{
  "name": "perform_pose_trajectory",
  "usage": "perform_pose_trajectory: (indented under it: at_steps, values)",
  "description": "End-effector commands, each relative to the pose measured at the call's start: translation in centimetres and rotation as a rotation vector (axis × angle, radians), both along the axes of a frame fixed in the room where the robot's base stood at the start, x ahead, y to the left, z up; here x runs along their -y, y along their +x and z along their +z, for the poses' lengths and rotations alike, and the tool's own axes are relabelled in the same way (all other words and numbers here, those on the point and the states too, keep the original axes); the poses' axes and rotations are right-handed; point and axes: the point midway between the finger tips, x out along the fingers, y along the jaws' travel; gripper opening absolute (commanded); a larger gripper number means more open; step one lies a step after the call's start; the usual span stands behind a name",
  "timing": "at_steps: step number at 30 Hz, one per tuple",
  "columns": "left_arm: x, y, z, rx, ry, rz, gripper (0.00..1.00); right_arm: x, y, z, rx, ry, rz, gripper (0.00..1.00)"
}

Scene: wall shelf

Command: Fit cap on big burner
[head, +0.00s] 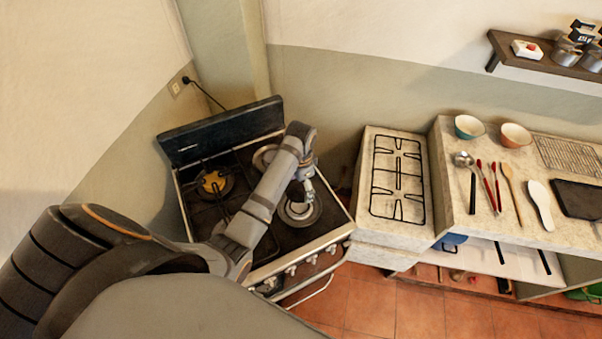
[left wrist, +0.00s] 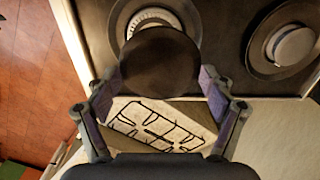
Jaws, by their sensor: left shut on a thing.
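A dark round cap (left wrist: 160,62) is between the fingers of my left gripper (left wrist: 158,82) in the left wrist view; the gripper is shut on it. In that view the cap overlaps the near edge of a burner (left wrist: 150,16) with a pale ring. I cannot tell whether they touch. A second pale burner (left wrist: 293,45) is to the right, clear of the gripper. In the head view my left gripper (head: 304,188) is over the right side of the stove (head: 225,131), just above a pale burner (head: 300,213). The cap cannot be made out there. My right gripper is not in view.
A brass-coloured burner (head: 214,184) under a black grate is at the stove's left. A loose black grate (head: 398,180) lies on the counter to the right. Utensils, two bowls (head: 468,126) and a black tray (head: 578,198) are farther right.

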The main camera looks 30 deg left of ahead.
Motion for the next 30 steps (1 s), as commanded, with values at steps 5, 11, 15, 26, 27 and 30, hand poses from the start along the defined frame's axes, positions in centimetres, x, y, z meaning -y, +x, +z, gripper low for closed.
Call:
perform_pose_trajectory:
  at_steps: [5,11,15,26,27,30]
  values:
    - [0.0,0.0,-0.3,-0.001,0.000,0.000,0.47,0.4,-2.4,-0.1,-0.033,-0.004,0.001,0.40]
    - [0.0,-0.1,-2.1,-0.003,-0.001,0.000,0.47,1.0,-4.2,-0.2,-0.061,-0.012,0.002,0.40]
    - [0.0,-0.1,-3.7,-0.002,0.000,0.000,0.00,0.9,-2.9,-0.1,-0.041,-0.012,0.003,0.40]
    - [0.0,-0.1,-6.6,0.000,0.000,0.000,0.00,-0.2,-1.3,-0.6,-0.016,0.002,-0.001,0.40]
    - [0.0,-0.1,-6.7,0.000,0.000,0.000,0.00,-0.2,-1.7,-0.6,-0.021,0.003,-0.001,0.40]
    - [0.0,-0.1,-6.8,0.000,0.000,0.000,0.00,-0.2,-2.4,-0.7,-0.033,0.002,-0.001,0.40]
